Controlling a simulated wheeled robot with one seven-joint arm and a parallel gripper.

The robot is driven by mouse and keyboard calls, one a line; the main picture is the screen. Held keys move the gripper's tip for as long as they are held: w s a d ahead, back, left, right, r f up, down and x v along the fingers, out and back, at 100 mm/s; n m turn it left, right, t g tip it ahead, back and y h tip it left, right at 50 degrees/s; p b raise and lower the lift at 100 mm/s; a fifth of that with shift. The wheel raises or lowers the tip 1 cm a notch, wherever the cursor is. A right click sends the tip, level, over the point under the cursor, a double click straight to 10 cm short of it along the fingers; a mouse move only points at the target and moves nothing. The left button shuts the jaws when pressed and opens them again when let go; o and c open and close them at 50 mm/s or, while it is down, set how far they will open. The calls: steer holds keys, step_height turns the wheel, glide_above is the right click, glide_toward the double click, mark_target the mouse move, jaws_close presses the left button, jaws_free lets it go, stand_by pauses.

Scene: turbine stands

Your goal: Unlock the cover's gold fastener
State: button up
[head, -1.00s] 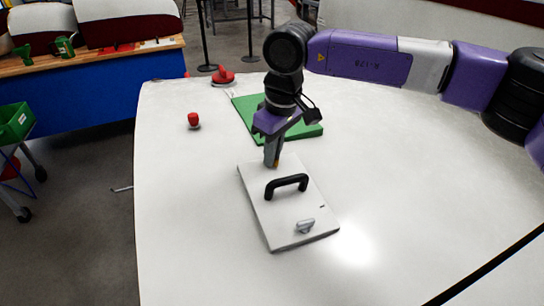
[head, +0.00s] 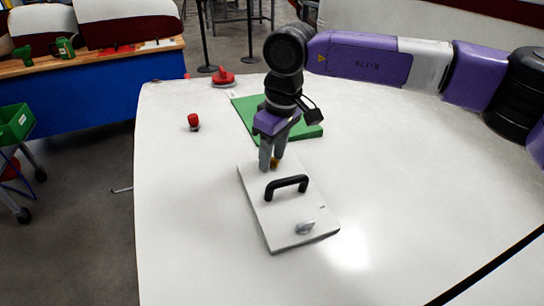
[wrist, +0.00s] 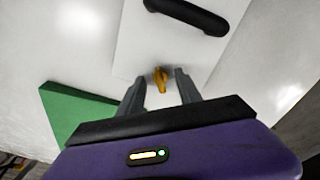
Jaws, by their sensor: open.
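The white cover (head: 288,212) lies flat on the table, with a black handle (head: 287,186) across its middle. The gold fastener (head: 275,161) is at the cover's far end, partly hidden by my fingers. In the wrist view the gold fastener (wrist: 160,77) stands between the fingertips, with its lever pointing roughly along the fingers. My gripper (head: 270,166) is open and points down at the far end. In the wrist view my gripper (wrist: 159,76) has a gap on both sides of the fastener. A silver fastener (head: 305,227) is at the cover's near end.
A green board (head: 248,113) lies just behind the cover. A small red knob (head: 193,121) and a larger red object (head: 223,76) stand on the white table (head: 190,200). The table is clear to the left and right of the cover.

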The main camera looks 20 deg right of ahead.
mark_target(275, 159)
steer(key=shift+s+d+r+p, duration=0.15)
steer(key=shift+r+p, duration=0.6)
steer(key=shift+r, duration=0.55)
steer(key=shift+s+d+r+p, duration=0.15)
steer(key=shift+r+p, duration=0.6)
steer(key=shift+r, duration=0.5)
steer(key=shift+a, duration=0.1)
